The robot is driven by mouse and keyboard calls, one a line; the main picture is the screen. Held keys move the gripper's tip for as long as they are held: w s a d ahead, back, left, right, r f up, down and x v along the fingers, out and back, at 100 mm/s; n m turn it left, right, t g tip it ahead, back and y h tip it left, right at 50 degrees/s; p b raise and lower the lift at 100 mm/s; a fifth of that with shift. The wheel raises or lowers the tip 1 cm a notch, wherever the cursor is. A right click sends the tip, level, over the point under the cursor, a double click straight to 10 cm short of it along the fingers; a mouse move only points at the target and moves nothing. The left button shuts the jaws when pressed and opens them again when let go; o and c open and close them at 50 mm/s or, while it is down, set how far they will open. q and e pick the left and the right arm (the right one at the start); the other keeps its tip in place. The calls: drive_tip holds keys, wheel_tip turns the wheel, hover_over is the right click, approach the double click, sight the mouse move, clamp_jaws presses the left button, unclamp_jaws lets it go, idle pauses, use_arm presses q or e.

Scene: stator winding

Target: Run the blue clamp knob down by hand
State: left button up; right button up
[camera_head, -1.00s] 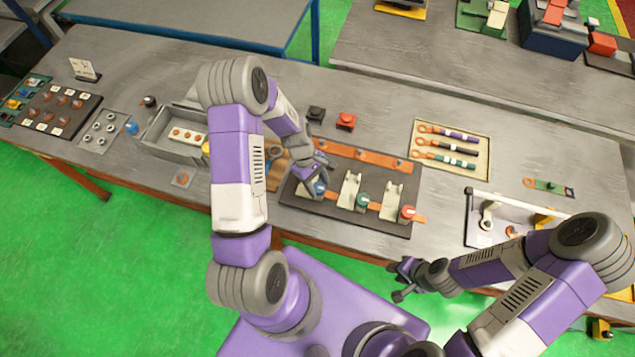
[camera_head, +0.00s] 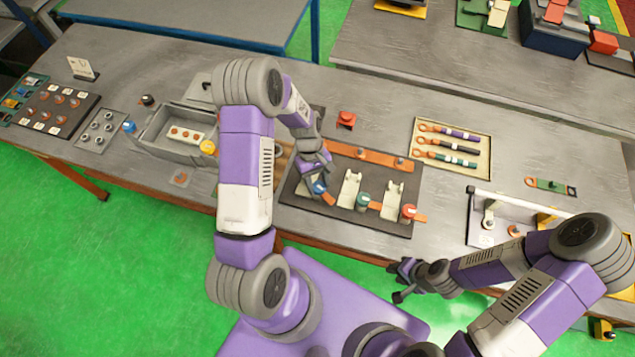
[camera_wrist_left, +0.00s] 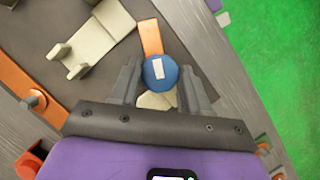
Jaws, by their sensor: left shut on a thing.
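The blue clamp knob (camera_head: 319,187) sits at the left end of the dark fixture board (camera_head: 338,205). In the left wrist view the knob (camera_wrist_left: 160,72) is round with a white mark on top, beside an orange bar (camera_wrist_left: 151,38) and a cream clamp body (camera_wrist_left: 155,101). My left gripper (camera_head: 318,182) is at the knob, and in the left wrist view its fingers (camera_wrist_left: 160,80) stand on both sides of it, shut on it. My right gripper (camera_head: 402,282) is off the table's front edge, away from the board; its jaw opening is too small to tell.
Cream cradles (camera_head: 349,188), a green knob (camera_head: 363,200) and a red knob (camera_head: 409,211) stand right of the blue knob. An orange busbar (camera_head: 370,156) runs behind. A cable tray (camera_head: 452,148) lies to the right, a grey box (camera_head: 168,142) with a yellow knob to the left.

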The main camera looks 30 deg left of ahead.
use_arm(q)
drive_tip(key=m+y, duration=0.1)
drive_tip(key=m, duration=0.1)
drive_tip(key=m+g+b, duration=0.1)
drive_tip(key=m, duration=0.2)
drive_tip(key=shift+w+d+m+y+b, duration=0.2)
drive_tip(key=shift+m+y+b, duration=0.1)
drive_tip(key=shift+y, duration=0.1)
drive_tip(key=m+y+b, duration=0.1)
drive_tip(key=m, duration=0.2)
drive_tip(key=m+y, duration=0.1)
drive_tip(key=m, duration=0.2)
drive_tip(key=shift+d+r+g+b, duration=0.1)
drive_tip(key=shift+g+b, duration=0.2)
drive_tip(key=shift+b, duration=0.05)
drive_tip(key=m+y, duration=0.1)
drive_tip(key=m, duration=0.2)
drive_tip(key=m+t+y+b, duration=0.1)
drive_tip(key=m, duration=0.2)
drive_tip(key=shift+d+m+y, duration=0.15)
drive_tip(key=shift+m+y, duration=0.15)
drive_tip(key=shift+y, duration=0.1)
drive_tip(key=m+t+b, duration=0.1)
drive_tip(key=m, duration=0.2)
drive_tip(key=m+y+b, duration=0.1)
drive_tip(key=m, duration=0.2)
drive_tip(key=shift+s+t, duration=0.15)
drive_tip(key=shift+t, duration=0.25)
drive_tip(key=shift+m+y, duration=0.3)
